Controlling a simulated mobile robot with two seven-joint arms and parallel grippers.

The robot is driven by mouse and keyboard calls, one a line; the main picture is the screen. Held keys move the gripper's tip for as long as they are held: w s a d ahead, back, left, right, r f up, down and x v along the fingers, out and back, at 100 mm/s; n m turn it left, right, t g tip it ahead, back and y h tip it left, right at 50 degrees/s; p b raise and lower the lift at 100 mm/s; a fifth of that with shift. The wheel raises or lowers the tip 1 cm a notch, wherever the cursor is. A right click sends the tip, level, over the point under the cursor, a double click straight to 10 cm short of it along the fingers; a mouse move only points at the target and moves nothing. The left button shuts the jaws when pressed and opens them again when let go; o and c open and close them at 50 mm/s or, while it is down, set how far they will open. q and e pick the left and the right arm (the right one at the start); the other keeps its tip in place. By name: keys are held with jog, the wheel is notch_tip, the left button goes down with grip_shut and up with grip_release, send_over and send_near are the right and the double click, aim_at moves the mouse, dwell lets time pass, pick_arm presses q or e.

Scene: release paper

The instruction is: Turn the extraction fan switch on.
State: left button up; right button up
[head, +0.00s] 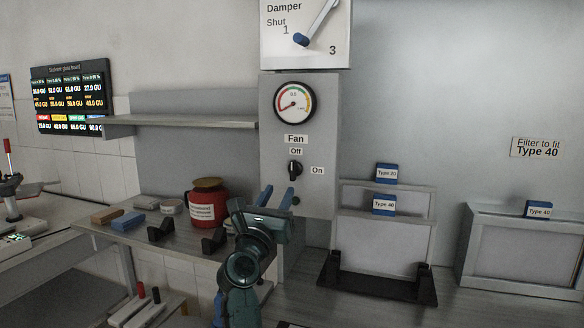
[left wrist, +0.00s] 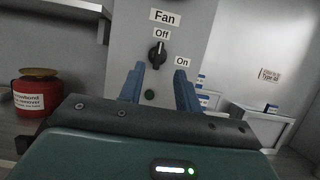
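The fan switch (head: 294,168) is a black rotary knob on a grey panel (head: 325,130), below the "Fan" and "Off" labels, with "On" to its right. In the left wrist view the knob (left wrist: 157,54) stands upright, its pointer towards "Off". My left gripper (head: 278,196) is open, its two blue fingers pointing at the panel just below the knob. In the left wrist view the open fingers (left wrist: 160,88) are spread below the knob, with nothing between them but a small dark round part (left wrist: 149,96) on the panel behind. My right gripper is not in view.
A damper dial (head: 305,38) and a gauge (head: 294,103) are above the knob. A shelf (head: 180,121) juts out at left above a red tub (head: 207,206). Filters in a black stand (head: 375,283) are to the right.

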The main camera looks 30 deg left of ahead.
aim_at(292, 168)
pick_arm(q)
jog(key=p+x, duration=0.1)
jog(key=x, duration=0.8)
jog(key=shift+w+a, duration=0.2)
jog(key=shift+w, duration=0.2)
jog(key=c, duration=0.6)
